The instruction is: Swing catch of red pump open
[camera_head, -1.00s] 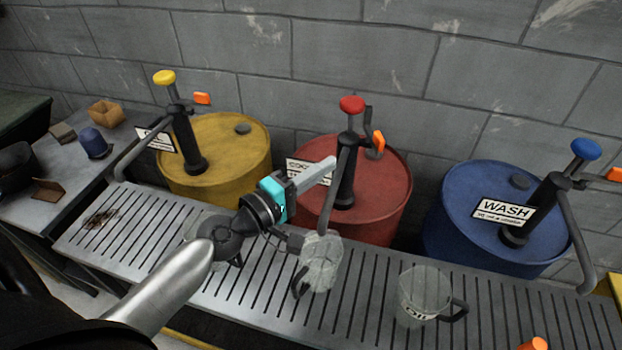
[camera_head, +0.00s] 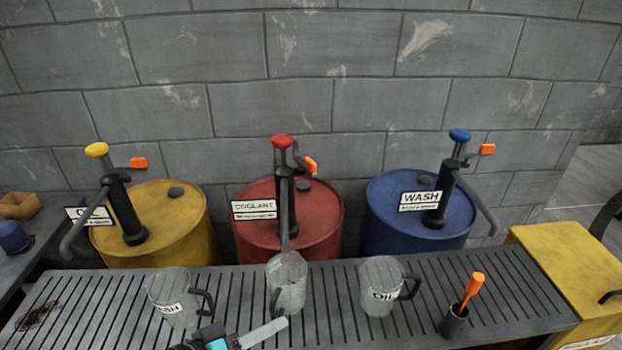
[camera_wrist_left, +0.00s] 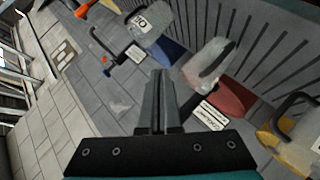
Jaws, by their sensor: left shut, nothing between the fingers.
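The red pump (camera_head: 285,190) stands upright on the red drum (camera_head: 325,225), with a red knob on top and a COOLANT label. Its catch is an orange tab (camera_head: 311,165) on a dark arm, sticking out to the right of the pump head and tilted. The red drum also shows in the left wrist view (camera_wrist_left: 237,97). My left gripper (camera_head: 264,332) is low at the front edge of the slotted bench, well apart from the pump and catch. Its fingers (camera_wrist_left: 159,102) are shut and empty. My right gripper is out of view.
A clear jug (camera_head: 289,292) stands under the red pump's spout, between two labelled jugs (camera_head: 172,300) (camera_head: 380,285). A yellow drum (camera_head: 190,225) and blue drum (camera_head: 385,215) with pumps flank it. A cup with an orange-handled tool (camera_head: 455,320) stands right.

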